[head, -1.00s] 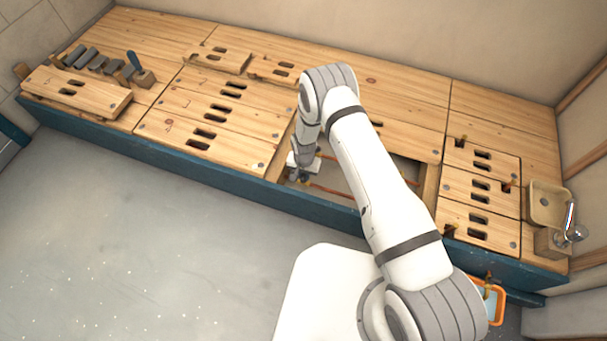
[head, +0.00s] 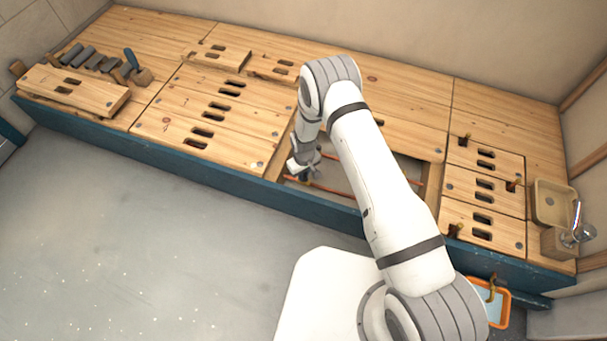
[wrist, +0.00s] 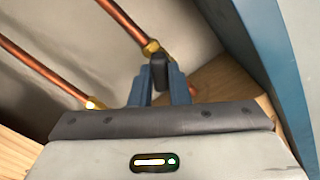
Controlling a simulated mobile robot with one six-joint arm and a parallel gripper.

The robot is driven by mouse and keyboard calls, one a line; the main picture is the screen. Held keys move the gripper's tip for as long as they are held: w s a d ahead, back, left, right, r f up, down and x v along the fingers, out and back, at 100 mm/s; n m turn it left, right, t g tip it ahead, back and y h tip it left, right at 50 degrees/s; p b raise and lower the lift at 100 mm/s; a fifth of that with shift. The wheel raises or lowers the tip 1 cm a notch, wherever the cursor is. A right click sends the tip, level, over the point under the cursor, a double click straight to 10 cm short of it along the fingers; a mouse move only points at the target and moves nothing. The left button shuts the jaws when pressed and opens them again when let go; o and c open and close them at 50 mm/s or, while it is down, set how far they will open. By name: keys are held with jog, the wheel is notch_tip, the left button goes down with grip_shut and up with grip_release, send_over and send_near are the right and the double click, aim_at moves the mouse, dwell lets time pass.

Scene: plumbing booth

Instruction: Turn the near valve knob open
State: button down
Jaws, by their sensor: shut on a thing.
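In the wrist view, my gripper (wrist: 161,82) is shut on the near valve knob (wrist: 160,63), a small dark piece between the two blue-grey fingers. The knob sits right beside a brass fitting (wrist: 151,48) on a copper pipe (wrist: 124,19). Most of the knob is hidden by the fingers, so its angle is hard to read. In the head view, my gripper (head: 304,174) reaches down at the front left corner of the open bay in the bench; the knob is too small and covered to make out there.
A second copper pipe with a brass end (wrist: 92,103) runs parallel on the left. The bay's blue front wall (wrist: 262,60) is close on the right. Wooden panels (head: 215,110) surround the bay. A tan basin (head: 552,203) and an orange-rimmed tray (head: 503,311) stand at the right.

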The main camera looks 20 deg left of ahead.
jog(key=n, duration=0.3)
jog(key=shift+n+b, duration=0.3)
jog(key=shift+n, duration=1.8)
jog(key=c, duration=1.4)
grip_release()
jog(key=shift+r, duration=0.1)
notch_tip(320, 180, up, 8)
jog(key=shift+f+p, duration=0.2)
jog(key=shift+p, duration=1)
